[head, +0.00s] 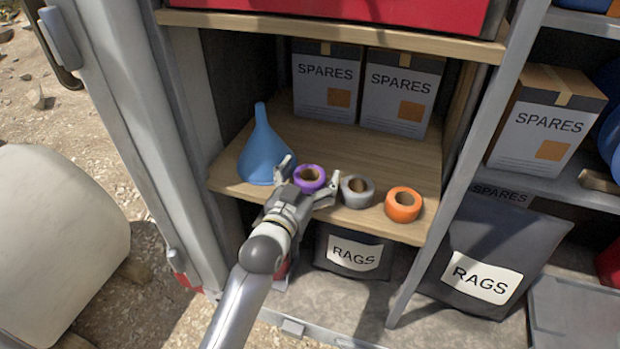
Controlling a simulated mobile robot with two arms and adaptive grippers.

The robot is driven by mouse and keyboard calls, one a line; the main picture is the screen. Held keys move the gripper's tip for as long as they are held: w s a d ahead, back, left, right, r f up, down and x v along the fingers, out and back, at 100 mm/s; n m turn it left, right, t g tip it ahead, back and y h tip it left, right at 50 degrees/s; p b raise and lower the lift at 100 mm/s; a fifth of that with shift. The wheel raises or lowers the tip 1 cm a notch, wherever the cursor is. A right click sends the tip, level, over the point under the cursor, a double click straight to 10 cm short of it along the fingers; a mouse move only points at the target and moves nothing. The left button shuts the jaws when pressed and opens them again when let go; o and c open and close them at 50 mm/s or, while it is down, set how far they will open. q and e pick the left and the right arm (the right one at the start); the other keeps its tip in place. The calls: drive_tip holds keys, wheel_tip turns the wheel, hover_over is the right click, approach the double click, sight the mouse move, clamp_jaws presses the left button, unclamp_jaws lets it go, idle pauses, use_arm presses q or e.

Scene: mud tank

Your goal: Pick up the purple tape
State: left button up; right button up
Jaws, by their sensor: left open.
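The purple tape (309,178) is a roll lying on the wooden shelf (390,150), near its front edge. My left gripper (308,178) is open, with one finger to the left of the purple tape and the other to its right. I cannot tell whether the fingers touch the roll. The gripper body hides the front lower part of the roll. My right gripper does not show.
A grey tape roll (356,191) sits close by the right finger, with an orange roll (403,204) farther right. A blue funnel (262,150) stands just left of the gripper. Two SPARES boxes (325,80) stand behind. Cabinet posts (455,180) bound the shelf.

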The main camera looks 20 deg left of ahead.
use_arm(q)
drive_tip(key=shift+c, duration=0.4)
drive_tip(key=c, duration=1.1)
drive_tip(key=shift+r, duration=0.1)
